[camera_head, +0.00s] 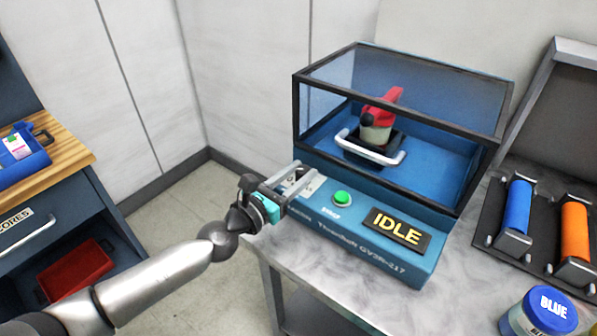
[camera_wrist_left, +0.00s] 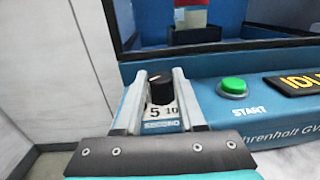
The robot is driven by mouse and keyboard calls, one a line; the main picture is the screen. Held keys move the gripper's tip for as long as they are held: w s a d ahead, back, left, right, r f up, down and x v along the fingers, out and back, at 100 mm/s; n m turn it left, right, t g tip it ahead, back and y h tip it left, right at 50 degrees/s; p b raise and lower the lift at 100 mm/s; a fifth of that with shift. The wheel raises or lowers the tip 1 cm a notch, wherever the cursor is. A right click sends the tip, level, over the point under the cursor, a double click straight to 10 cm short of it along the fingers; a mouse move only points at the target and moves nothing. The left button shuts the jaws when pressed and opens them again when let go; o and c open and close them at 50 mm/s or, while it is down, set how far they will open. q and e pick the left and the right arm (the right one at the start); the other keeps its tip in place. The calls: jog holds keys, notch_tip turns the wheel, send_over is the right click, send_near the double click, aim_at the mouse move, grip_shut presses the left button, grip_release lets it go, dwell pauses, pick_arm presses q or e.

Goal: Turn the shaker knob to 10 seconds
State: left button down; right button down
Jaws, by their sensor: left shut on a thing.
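The shaker is a blue machine (camera_head: 330,237) with a clear dark-framed cover, standing on a marbled table. Its black knob (camera_wrist_left: 160,88) shows in the left wrist view, above a white dial plate (camera_wrist_left: 162,118) reading 5 and 10, with "SECOND" partly visible. My left gripper (camera_head: 290,181) is at the left end of the machine's front panel. In the left wrist view its two fingers (camera_wrist_left: 161,92) stand on either side of the knob and are shut on it. The knob's pointer is too small to read. My right gripper is not in view.
A green START button (camera_head: 342,199) and a display reading IDLE (camera_head: 397,228) sit right of the knob. A red-topped container (camera_head: 376,125) stands inside the cover. A blue-lidded jar (camera_head: 545,311) and blue and orange rollers (camera_head: 517,206) are at the right.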

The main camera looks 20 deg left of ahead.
pick_arm(q)
jog(key=shift+s+d+r+n+t+y+p, duration=0.15)
jog(key=shift+n+t+y+p, duration=0.15)
jog(key=shift+n+y+p, duration=0.75)
jog(key=shift+w+d+n+t+y+p, duration=0.15)
jog(key=shift+n+t+y+p, duration=0.3)
jog(key=shift+y+p, duration=1)
jog(key=shift+s+d+n+y+p, duration=0.1)
jog(key=shift+n+y+p, duration=0.75)
jog(key=shift+y, duration=0.35)
jog(key=shift+d+n+y, duration=0.1)
jog(key=shift+n+y, duration=0.75)
jog(key=shift+y, duration=0.35)
jog(key=shift+d+f+n+g+y+b, duration=0.15)
jog(key=shift+n+g+y, duration=0.25)
jog(key=shift+n+y, duration=0.5)
jog(key=shift+f+n+g+y+b, duration=0.15)
jog(key=shift+n+g+y, duration=0.3)
jog(key=shift+y, duration=0.75)
jog(key=shift+r, duration=0.1)
jog(key=c, duration=0.5)
grip_release()
jog(key=p+v, duration=0.3)
jog(key=v, duration=1.2)
jog(key=shift+d, duration=0.15)
